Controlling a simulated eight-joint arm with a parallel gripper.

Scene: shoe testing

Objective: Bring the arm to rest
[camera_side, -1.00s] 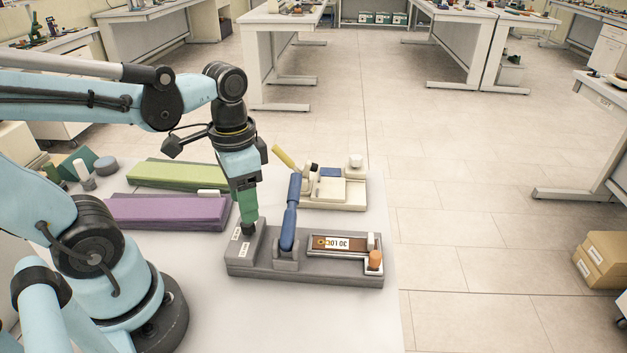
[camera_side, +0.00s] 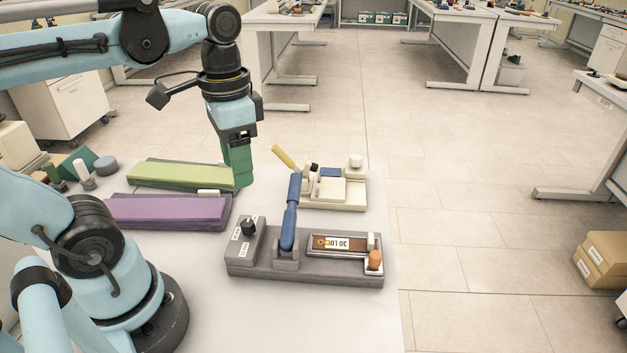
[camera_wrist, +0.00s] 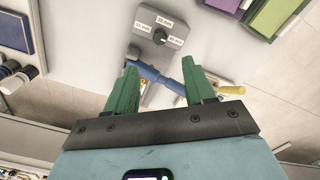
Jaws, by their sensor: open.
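My gripper (camera_side: 238,168) hangs in the air above the table, pointing down, up and clear of the grey test fixture (camera_side: 330,274). Its two green fingers stand apart with nothing between them in the wrist view (camera_wrist: 160,85). The grey fixture carries a black knob (camera_side: 249,228) between white labels at its left end, a blue lever (camera_side: 290,212) standing upright, and a brown strip marked "30 LOC" (camera_side: 338,243) in its tray. An orange knob (camera_side: 375,260) is at its right end. The black knob (camera_wrist: 160,37) also shows in the wrist view, with several labels around it.
A cream fixture (camera_side: 345,190) with a yellow handle (camera_side: 284,157) stands behind the grey one. A purple block (camera_side: 165,212) and a green block (camera_side: 175,174) lie left of it. Small cylinders (camera_side: 84,172) stand at the table's left. The table front (camera_side: 300,320) is bare.

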